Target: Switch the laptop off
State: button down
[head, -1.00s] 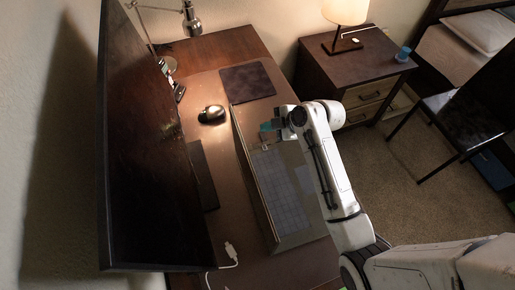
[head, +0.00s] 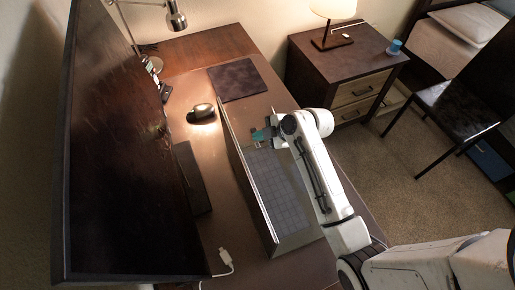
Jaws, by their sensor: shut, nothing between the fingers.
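The laptop (head: 275,190) lies open on the desk blotter. Its keyboard side faces me and its screen shows as a thin slanted edge on the left. My gripper (head: 258,143) is over the far end of the keyboard, close to the screen edge, with its fingers shut and empty. I cannot tell whether the fingertips touch the laptop. The power button cannot be made out. My arm covers part of the laptop's right side.
A large dark monitor (head: 115,150) stands along the left. A mouse (head: 201,113), a dark pad (head: 239,80) and a white cable plug (head: 225,256) lie on the desk. A nightstand (head: 345,65) with a lamp (head: 332,10) and a chair (head: 460,105) stand to the right.

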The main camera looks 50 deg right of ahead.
aim_at(254, 144)
jog(key=shift+f+b, duration=0.35)
jog(key=shift+f, duration=0.55)
jog(key=shift+f, duration=0.1)
dwell(1.2)
jog(key=shift+f+b, duration=0.3)
jog(key=shift+b, duration=0.05)
jog(key=shift+f+b, duration=0.35)
dwell(0.6)
jog(key=shift+s+a+f, duration=0.1)
jog(key=shift+s+f, duration=0.05)
jog(key=shift+f, duration=0.25)
dwell(0.5)
jog(key=shift+r, duration=0.1)
jog(key=shift+r+p, duration=0.45)
jog(key=shift+r, duration=0.3)
